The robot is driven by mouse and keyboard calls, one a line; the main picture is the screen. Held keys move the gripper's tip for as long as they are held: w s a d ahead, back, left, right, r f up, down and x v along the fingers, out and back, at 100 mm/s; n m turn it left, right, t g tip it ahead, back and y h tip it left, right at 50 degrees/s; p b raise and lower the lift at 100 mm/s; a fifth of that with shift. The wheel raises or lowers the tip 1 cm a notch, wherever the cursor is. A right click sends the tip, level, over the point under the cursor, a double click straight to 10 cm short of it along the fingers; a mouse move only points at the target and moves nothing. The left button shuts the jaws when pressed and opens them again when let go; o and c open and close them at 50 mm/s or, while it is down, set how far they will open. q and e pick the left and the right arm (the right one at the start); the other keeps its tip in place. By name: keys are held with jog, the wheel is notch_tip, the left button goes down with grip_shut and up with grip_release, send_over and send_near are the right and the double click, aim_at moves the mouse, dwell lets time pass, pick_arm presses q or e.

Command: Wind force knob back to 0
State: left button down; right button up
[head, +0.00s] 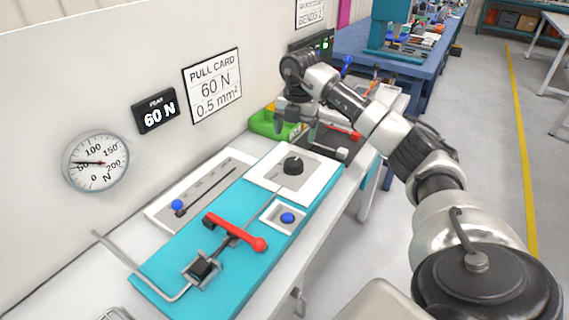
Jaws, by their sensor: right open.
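The black force knob (292,165) sits on a white plate (270,179) on the teal pull-test rig (229,256). The knob's marking is too small to read. The round gauge (98,162) on the wall has its needle a little above 50. The peak display (155,112) shows 60 N. My right gripper (294,124) points down, open and empty, above and behind the knob and apart from it, near the green bin. My left gripper is not in view.
A red lever (236,231), a blue button (287,218) and a blue-knobbed slider (177,205) stand around the rig. A green bin (270,125) is at the bench's back. A pull card (213,87) reads 60 N, 0.5 mm². The space just above the knob looks clear.

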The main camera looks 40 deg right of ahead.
aim_at(294, 162)
jog(key=f, duration=0.2)
jog(key=s+f, duration=0.1)
jog(key=f, duration=0.1)
jog(key=shift+a, duration=0.15)
jog(key=f, duration=0.3)
jog(key=shift+w+f+p, duration=0.15)
jog(key=shift+w+p, duration=0.2)
jog(key=shift+p, duration=0.05)
notch_tip(294, 162, down, 2)
jog(key=shift+f, duration=0.4)
jog(key=c, duration=0.9)
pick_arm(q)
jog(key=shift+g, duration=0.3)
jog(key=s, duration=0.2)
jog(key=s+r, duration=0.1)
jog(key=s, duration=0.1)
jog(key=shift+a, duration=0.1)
pick_arm(e)
jog(key=shift+n, duration=0.4)
